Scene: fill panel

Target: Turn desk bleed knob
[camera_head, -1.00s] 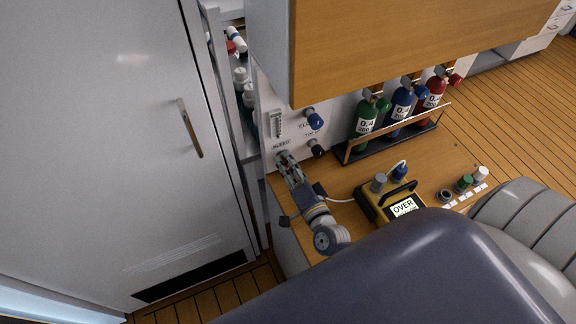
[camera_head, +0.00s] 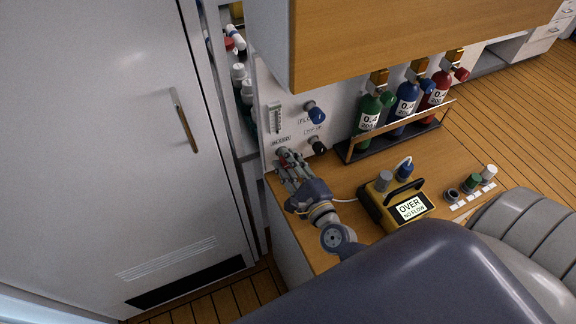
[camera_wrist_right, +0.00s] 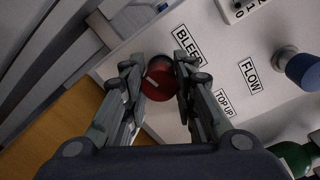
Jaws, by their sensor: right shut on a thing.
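The bleed knob is a red round knob (camera_wrist_right: 161,80) with a pale mark, on the white panel (camera_wrist_right: 215,45) below the BLEED label in the right wrist view. My right gripper (camera_wrist_right: 158,75) has its two fingers on either side of the knob and is shut on it. In the head view my right gripper (camera_head: 284,156) reaches the lower left of the panel (camera_head: 290,100), where it hides most of the knob. My left gripper is not in view.
A blue FLOW knob (camera_head: 316,114) and a black TOP UP knob (camera_head: 318,146) sit right of the gripper. A yellow meter (camera_head: 395,203) reads "OVER NO FLOW". Green (camera_head: 368,112), blue and red cylinders stand in a rack. A wooden cabinet (camera_head: 400,35) overhangs the desk.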

